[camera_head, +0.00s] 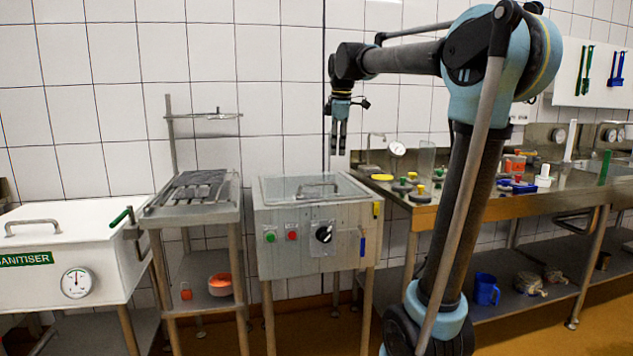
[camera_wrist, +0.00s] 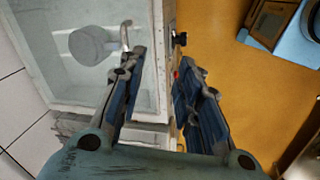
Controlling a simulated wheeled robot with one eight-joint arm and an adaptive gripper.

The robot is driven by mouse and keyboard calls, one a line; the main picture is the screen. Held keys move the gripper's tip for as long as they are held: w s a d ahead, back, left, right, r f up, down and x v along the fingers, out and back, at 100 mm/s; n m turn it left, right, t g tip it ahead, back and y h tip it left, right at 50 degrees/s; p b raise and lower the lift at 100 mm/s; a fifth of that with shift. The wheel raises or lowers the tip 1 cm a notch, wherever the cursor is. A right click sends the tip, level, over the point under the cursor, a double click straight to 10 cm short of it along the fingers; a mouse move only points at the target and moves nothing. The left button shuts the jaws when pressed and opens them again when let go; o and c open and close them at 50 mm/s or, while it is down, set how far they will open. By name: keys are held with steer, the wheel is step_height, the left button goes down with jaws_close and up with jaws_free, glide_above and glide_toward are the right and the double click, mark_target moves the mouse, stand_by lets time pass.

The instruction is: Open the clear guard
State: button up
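The clear guard (camera_head: 285,188) lies flat and closed over the top of a steel box (camera_head: 280,215). A metal bar handle (camera_head: 318,185) is on the guard. In the wrist view the clear guard (camera_wrist: 52,62) covers a pale basin, with a grey round part (camera_wrist: 90,45) seen there; the handle (camera_wrist: 125,36) is just beyond one fingertip. My gripper (camera_head: 338,146) points down, above the box's back right part and apart from the guard. In the wrist view my gripper (camera_wrist: 157,64) is open and empty, with a clear gap between its fingers.
The box front has green and red buttons (camera_head: 292,236) and a black dial (camera_head: 324,234). A steel rack stand (camera_head: 190,205) and a white sanitiser tank (camera_head: 95,235) stand left. A steel bench (camera_head: 500,207) with several small items stands right. The air above the guard is clear.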

mark_target(319, 184)
steer(key=w+a+r+n, duration=0.3)
steer(key=w+a, duration=0.2)
steer(key=a, duration=0.1)
steer(key=w+f, duration=0.1)
steer(key=f, duration=0.4)
steer(key=w+f, duration=0.1)
steer(key=f, duration=0.5)
steer(key=w+f, duration=0.1)
steer(key=f, duration=0.4)
steer(key=shift+w+a+f, duration=0.15)
steer(key=shift+a+f, duration=0.05)
steer(key=shift+a, duration=0.1)
